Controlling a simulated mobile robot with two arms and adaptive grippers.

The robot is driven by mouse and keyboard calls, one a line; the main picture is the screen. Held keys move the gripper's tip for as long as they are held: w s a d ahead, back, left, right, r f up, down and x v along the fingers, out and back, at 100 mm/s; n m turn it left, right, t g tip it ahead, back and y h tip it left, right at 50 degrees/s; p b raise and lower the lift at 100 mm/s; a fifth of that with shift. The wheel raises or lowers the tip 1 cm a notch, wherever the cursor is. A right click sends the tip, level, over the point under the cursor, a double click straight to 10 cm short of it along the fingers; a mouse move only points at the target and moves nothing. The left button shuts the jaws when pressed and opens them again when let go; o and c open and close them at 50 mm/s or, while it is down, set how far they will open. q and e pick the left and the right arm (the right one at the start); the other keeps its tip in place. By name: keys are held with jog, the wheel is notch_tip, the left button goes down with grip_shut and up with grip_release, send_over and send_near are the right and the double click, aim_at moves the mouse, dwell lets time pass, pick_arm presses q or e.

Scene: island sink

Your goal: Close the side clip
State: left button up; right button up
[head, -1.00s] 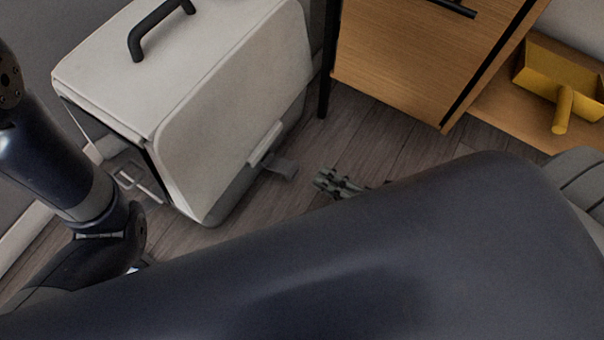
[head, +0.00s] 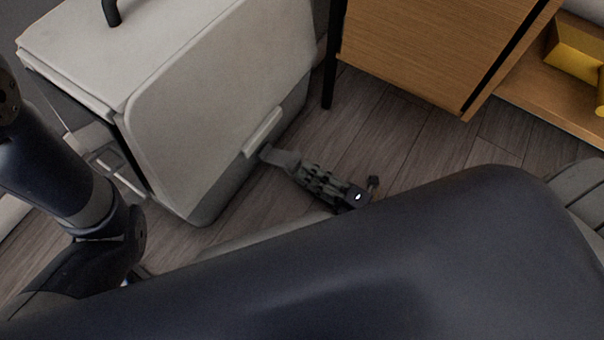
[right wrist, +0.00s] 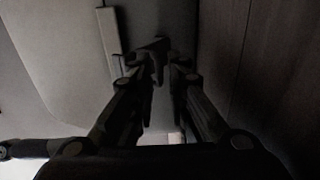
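The white case (head: 215,85) stands on the floor at the left of the head view. On its right-hand face is a pale clip bar (head: 263,132) with a grey clip flap (head: 281,157) sticking outward from its lower end. My right gripper (head: 296,170) is at this flap, its fingertips at or very near it. In the right wrist view the gripper (right wrist: 162,66) has its fingertips close together around a dark shape, seemingly the flap; shadow hides whether they grip it. The clip bar (right wrist: 109,42) also shows there. My left arm comes in at left; its gripper is not visible.
A black handle (head: 111,12) tops the case, and another clip (head: 112,162) sits on its left side. A wooden cabinet (head: 430,50) with a dark leg stands to the right, near a yellow object (head: 580,50). Wooden floor (head: 400,130) lies open between case and cabinet.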

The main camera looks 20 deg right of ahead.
aim_at(283, 161)
jog(key=shift+b+x, duration=0.4)
jog(key=shift+x, duration=0.8)
grip_shut()
jog(key=shift+r, duration=0.1)
